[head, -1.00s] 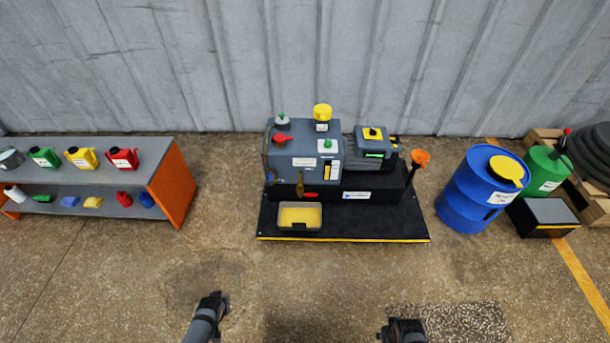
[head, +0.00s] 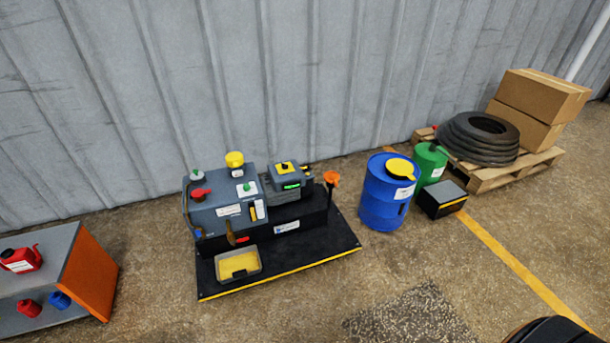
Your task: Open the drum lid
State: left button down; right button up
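A blue drum (head: 382,212) stands upright on the floor, right of the machine. A round yellow lid (head: 401,169) lies on its top and looks closed. A white label is on the drum's side near the top. The drum is well ahead of me, and nothing of mine touches it. Neither of my grippers shows in the head view now.
The grey machine (head: 225,213) stands on a black base plate (head: 335,245) left of the drum. A green drum (head: 430,163) and a black box (head: 441,200) are close at its right. A pallet (head: 500,175) holds tyres and cartons. The floor before the drum is clear.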

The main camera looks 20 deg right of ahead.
aim_at(398, 166)
jog(key=z, duration=1.6)
